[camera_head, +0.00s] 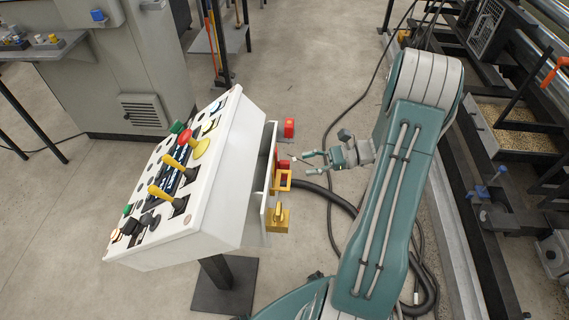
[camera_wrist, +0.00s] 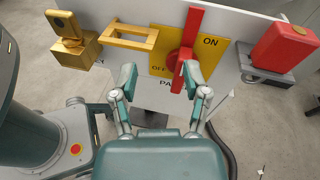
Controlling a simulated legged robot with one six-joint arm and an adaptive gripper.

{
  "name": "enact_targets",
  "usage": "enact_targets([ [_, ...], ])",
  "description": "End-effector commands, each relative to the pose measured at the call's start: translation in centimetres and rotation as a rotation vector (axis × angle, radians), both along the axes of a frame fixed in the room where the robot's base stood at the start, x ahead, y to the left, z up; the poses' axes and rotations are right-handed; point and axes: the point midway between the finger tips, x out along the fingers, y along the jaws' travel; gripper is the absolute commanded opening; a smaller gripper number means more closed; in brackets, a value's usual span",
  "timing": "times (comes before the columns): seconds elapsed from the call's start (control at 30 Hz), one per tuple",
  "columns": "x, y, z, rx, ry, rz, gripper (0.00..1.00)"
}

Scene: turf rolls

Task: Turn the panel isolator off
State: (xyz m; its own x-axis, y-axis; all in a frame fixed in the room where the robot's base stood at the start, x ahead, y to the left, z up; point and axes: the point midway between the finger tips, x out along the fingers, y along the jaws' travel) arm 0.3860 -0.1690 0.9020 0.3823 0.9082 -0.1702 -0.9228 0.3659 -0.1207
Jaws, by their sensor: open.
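The panel isolator is a yellow plate (camera_wrist: 161,57) with a red bar handle (camera_wrist: 190,40) on a red hub, on the side of a white console. In the wrist view the handle stands nearly upright, with "ON" to its upper right and "OFF" to its lower left. In the head view the red handle (camera_head: 283,164) shows only small, on the console's right side. My gripper (camera_wrist: 160,78) is open and empty, facing the plate. Its right fingertip is close to the handle's lower end; I cannot tell whether they touch. Its left fingertip is left of the plate. The gripper also shows in the head view (camera_head: 312,161).
A yellow bracket (camera_wrist: 130,35) and a yellow block (camera_wrist: 75,45) sit left of the plate; a red box (camera_wrist: 285,45) sits right. The white console (camera_head: 215,190) carries levers and buttons. Black hoses (camera_head: 335,200) lie on the floor. Dark machinery (camera_head: 500,150) stands right.

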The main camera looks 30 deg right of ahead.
Motion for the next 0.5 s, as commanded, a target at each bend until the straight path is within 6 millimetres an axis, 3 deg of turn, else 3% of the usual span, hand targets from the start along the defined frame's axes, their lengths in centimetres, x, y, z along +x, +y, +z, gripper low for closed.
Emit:
enact_targets([
  [0.1, -0.2, -2.6, -2.5, 0.123, 0.022, -0.120, 0.60],
  [0.23, -0.4, -4.1, -3.8, 0.193, 0.028, -0.190, 0.60],
  [0.37, -0.2, -4.1, -4.1, 0.211, 0.027, -0.208, 0.60],
  [0.5, 0.8, -2.6, -4.1, 0.209, 0.028, -0.204, 0.60],
])
